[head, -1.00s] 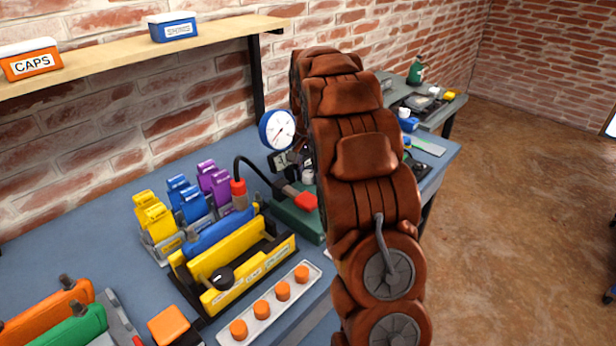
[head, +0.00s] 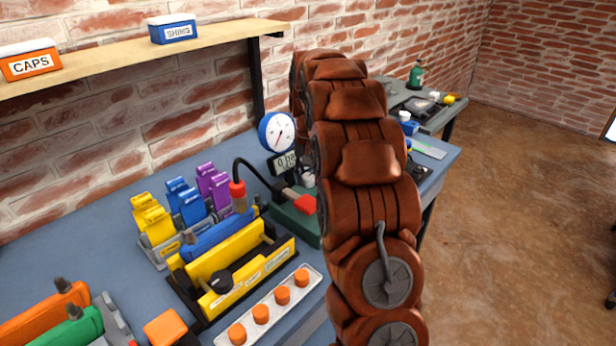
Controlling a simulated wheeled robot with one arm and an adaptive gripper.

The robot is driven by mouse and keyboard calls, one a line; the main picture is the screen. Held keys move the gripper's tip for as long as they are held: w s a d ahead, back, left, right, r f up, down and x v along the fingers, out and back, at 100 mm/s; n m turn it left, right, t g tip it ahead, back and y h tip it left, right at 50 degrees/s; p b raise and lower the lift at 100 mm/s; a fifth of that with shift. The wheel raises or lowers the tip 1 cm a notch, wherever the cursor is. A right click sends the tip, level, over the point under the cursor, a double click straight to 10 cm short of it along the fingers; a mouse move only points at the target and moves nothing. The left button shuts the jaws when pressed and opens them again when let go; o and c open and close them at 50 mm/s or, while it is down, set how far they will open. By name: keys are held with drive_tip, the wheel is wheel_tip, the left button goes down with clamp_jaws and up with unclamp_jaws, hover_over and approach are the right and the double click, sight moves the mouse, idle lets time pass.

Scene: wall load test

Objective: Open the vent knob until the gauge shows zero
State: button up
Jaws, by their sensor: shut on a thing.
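The gauge (head: 277,132) has a blue rim and a white dial and stands on the bench, just left of my arm. Its dark needle is thin, and I cannot read its value. I cannot make out the vent knob; my brown-covered arm hides the area right of the gauge. My gripper is hidden behind the arm.
On the blue bench (head: 75,222) stand a yellow block fixture (head: 240,262), a white tray with orange caps (head: 267,317) and coloured clamps (head: 190,205). A wooden shelf (head: 120,58) overhangs the left side. Open floor (head: 510,200) lies to the right.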

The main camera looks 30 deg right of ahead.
sight(308, 176)
drive_tip(key=o, duration=1.2)
drive_tip(key=shift+c, duration=0.2)
drive_tip(key=shift+r, duration=0.1)
wheel_tip(308, 176, up, 12)
idle(0.4)
